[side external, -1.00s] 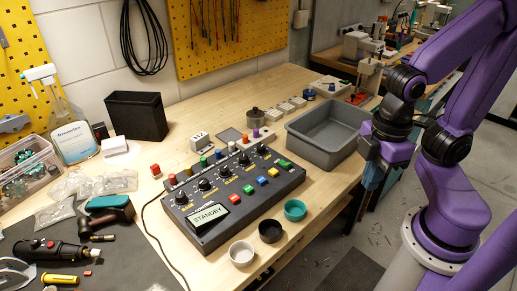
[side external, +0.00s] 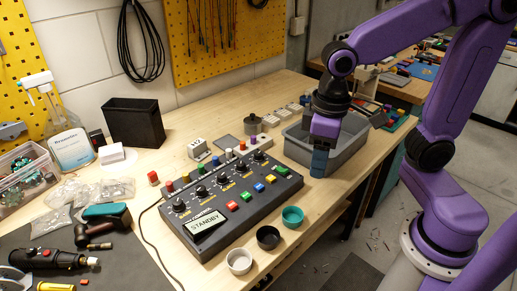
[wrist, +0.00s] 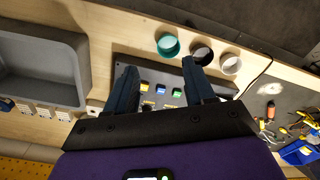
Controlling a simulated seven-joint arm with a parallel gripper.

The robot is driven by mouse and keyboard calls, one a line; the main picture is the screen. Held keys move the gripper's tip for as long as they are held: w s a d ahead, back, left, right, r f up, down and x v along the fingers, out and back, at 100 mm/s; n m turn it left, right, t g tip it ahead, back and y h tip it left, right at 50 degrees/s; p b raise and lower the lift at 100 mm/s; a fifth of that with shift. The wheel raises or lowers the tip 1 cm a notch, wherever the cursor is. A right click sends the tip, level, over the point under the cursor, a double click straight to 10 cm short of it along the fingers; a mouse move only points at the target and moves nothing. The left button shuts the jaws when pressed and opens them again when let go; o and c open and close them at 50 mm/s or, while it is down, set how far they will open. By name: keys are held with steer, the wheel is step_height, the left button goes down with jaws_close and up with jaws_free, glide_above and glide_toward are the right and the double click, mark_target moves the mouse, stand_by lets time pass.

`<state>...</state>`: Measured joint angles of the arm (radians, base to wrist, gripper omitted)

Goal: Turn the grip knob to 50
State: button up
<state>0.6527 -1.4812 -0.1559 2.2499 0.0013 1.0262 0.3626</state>
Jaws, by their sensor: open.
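The dark control box (side external: 240,211) lies on the bench, with a row of black knobs (side external: 202,191) along its top face. The knob labels are too small to read, so I cannot tell which one is the grip knob or its setting. A tilted display on the box reads STANDBY (side external: 205,223). My gripper (side external: 318,172) hangs to the right of the box, in front of the grey tray, clear of the knobs. In the wrist view my gripper (wrist: 159,68) has its fingers spread and empty; part of the box (wrist: 150,74) shows between them, its knobs mostly hidden.
A grey tray (wrist: 78,62) stands right of the box in the side view. White, black and teal cups (side external: 292,217) line the box's front. Coloured buttons (side external: 246,196) and several coloured pegs are close to the knobs. A cable and tools lie at the left.

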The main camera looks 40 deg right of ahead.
steer(key=w+r+m, duration=0.3)
steer(key=w+m, duration=0.7)
steer(key=w, duration=0.3)
step_height(320, 180, up, 2)
steer(key=m, duration=0.8)
glide_above(259, 153)
step_height(259, 153, down, 17)
steer(key=shift+w, duration=0.1)
jaws_close()
